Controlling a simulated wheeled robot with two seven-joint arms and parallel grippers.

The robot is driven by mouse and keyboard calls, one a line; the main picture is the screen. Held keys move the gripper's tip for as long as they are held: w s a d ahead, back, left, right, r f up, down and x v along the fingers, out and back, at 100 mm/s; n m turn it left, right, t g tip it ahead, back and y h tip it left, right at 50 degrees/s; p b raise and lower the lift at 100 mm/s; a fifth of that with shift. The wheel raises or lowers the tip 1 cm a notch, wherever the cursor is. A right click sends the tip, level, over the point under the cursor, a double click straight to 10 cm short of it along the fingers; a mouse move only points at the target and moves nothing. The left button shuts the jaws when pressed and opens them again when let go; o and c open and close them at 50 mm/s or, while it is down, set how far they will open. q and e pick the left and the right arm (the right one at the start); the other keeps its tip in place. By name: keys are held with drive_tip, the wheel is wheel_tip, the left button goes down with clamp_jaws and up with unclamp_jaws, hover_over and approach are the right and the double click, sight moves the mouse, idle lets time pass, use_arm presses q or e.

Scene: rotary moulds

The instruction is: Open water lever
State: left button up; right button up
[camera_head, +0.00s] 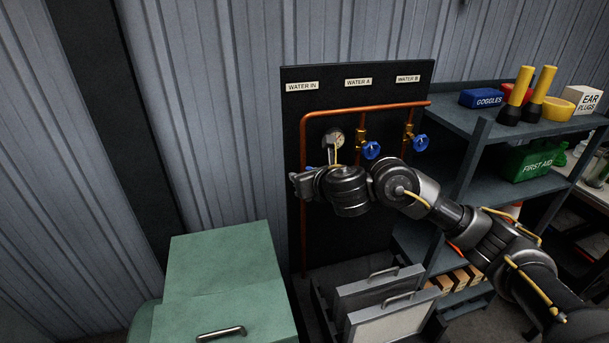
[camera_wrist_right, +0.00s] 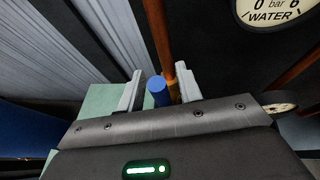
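The black panel (camera_head: 345,82) carries copper pipes and a "WATER IN" label (camera_head: 302,86) at upper left. The blue water lever (camera_wrist_right: 158,92) shows end-on in the right wrist view, beside the copper pipe (camera_wrist_right: 162,40). In the head view my right arm hides most of it. My right gripper (camera_head: 301,185) is at the panel's left side. In the wrist view its two fingers (camera_wrist_right: 160,91) are apart, with the lever between them and a visible gap at the right finger. My left gripper is in neither view.
A round pressure gauge (camera_head: 334,138) sits just right of the gripper. Two blue valve wheels (camera_head: 371,150) (camera_head: 420,142) are farther right. A green cabinet (camera_head: 225,255) stands below left, grey drawers (camera_head: 380,290) below, and a shelf rack (camera_head: 480,125) at right.

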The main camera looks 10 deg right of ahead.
drive_tip(key=p+v, duration=0.6)
drive_tip(key=v, duration=0.4)
drive_tip(key=shift+s, duration=0.35)
drive_tip(key=shift+r, duration=0.15)
